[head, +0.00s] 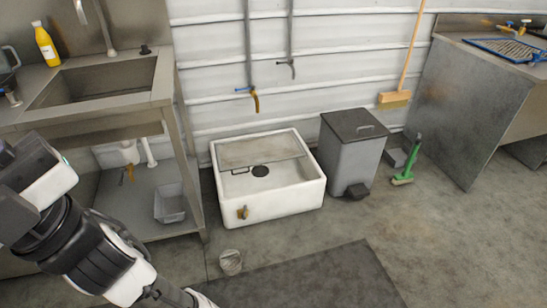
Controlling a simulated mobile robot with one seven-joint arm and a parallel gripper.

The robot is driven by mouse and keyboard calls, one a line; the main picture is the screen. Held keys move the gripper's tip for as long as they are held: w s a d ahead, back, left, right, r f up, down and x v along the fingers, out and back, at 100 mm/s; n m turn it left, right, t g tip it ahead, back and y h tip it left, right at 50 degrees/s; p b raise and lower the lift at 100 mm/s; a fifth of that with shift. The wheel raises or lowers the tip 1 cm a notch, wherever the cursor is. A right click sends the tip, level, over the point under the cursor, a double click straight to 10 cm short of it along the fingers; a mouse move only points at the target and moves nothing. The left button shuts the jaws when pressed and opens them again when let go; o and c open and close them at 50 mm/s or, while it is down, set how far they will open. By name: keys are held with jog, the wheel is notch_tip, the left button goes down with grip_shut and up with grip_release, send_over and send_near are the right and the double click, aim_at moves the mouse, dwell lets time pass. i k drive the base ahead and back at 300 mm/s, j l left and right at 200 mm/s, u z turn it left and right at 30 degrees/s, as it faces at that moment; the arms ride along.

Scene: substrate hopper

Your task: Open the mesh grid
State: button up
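A white floor basin (283,198) stands against the corrugated wall. A flat grey panel (262,149), which looks like the mesh grid, lies across its back part; its mesh is too fine to make out. A small dark handle (240,171) shows at the panel's front left edge. The front of the basin is uncovered, with a round dark drain (260,171) in its floor. My arm comes in from the lower left and runs out at the bottom edge, in front of the basin and apart from it. My gripper's fingertips are not visible.
A steel sink unit (88,98) stands left of the basin. A grey pedal bin (352,152) stands close to its right, with a green brush (406,165) beyond. A small clear cup (230,262) sits on the floor in front, by a dark mat (318,281). A tap (255,100) hangs above.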

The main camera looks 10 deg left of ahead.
aim_at(272, 136)
jog(key=i+z, duration=0.5)
jog(key=i, duration=0.65)
jog(key=i+l+u, duration=0.15)
jog(key=i+u, duration=0.35)
jog(key=i, duration=0.65)
jog(key=i+u, duration=0.35)
jog(key=i+l+u, duration=0.1)
jog(key=i+u, duration=0.3)
jog(key=i, duration=0.05)
